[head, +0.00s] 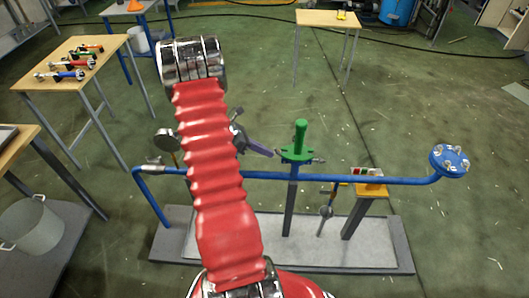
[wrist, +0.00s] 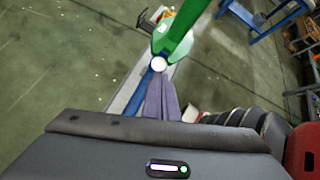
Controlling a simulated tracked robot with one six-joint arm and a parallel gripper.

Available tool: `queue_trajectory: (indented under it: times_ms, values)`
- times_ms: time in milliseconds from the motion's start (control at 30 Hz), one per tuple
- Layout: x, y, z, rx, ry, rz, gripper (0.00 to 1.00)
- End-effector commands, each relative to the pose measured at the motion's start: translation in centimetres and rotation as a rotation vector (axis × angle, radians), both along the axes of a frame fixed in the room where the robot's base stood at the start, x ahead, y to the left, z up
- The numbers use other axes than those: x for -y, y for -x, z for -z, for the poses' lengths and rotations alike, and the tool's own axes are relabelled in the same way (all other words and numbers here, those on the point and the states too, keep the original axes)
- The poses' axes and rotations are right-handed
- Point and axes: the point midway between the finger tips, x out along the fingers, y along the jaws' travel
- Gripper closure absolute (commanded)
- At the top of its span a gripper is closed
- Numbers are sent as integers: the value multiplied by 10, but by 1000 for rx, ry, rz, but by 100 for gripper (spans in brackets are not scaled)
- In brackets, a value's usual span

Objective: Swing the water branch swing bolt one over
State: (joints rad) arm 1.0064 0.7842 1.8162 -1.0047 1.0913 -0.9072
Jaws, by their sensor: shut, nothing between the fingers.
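The blue pipe (head: 375,180) runs across a low grey stand, with a green valve-like part (head: 300,145) standing upright near its middle. A blue round flange (head: 449,160) with several small pale bolts sits at the pipe's right end. I cannot tell which bolt is swing bolt one. My gripper (head: 271,154) is shut and empty, just left of the green part and above the pipe. In the wrist view my shut fingers (wrist: 160,82) point toward the green part (wrist: 174,40) and the blue pipe (wrist: 146,78).
A gauge (head: 167,140) stands behind the pipe's left part. A wooden table with coloured tools (head: 105,46) stands at left, and a metal pot (head: 32,225) is at lower left. A small table (head: 325,18) stands at the back. The floor right of the stand is clear.

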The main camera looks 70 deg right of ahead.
Motion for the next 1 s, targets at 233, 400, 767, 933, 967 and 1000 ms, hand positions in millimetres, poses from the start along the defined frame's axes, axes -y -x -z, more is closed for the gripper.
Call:
queue_trajectory:
  times_ms: [233,400,767,933,967,1000]
  values:
    - [4,3,-3,21,-3,4,100]
    - [5,4,-4,46,-7,4,100]
    - [5,6,-7,87,-16,4,100]
    - [6,9,-11,134,-26,2,100]
    - [6,9,-12,146,-28,2,100]
    - [6,10,-13,162,-32,2,100]
